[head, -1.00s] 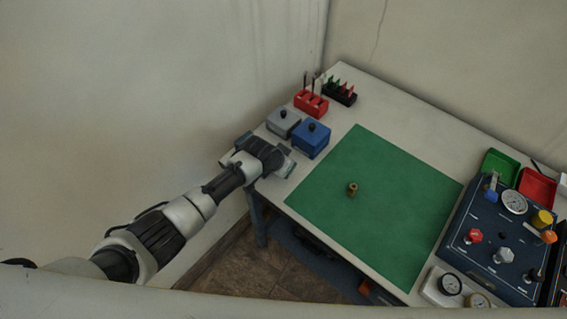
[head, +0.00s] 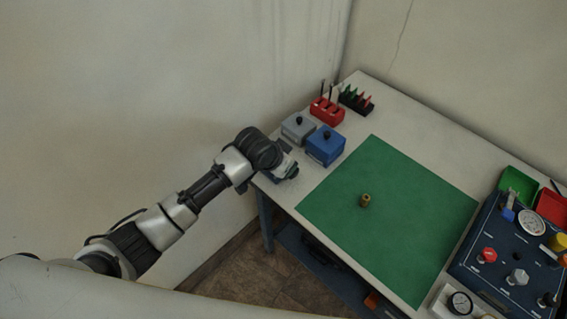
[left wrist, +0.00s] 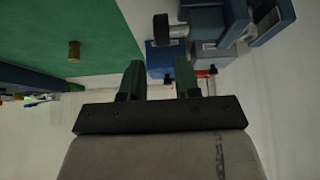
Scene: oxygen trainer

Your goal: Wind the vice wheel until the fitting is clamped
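A small brass fitting (head: 365,200) stands on the green mat (head: 420,215), away from my left gripper; it also shows in the left wrist view (left wrist: 74,52). A blue-grey vice (left wrist: 215,17) shows at the top of the left wrist view, with a dark wheel (left wrist: 160,27) on a short shaft. In the head view my arm largely hides the vice. My left gripper (left wrist: 159,78) is open, its two green-grey fingers apart with nothing between them. It is near the table's left corner, apart from the wheel in the picture. My right gripper is not in view.
A grey box (head: 298,128), a blue box (head: 325,147) and a red tool holder (head: 327,111) stand just behind my left gripper. A blue gauge panel (head: 500,255) fills the table's right side. The mat is otherwise clear.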

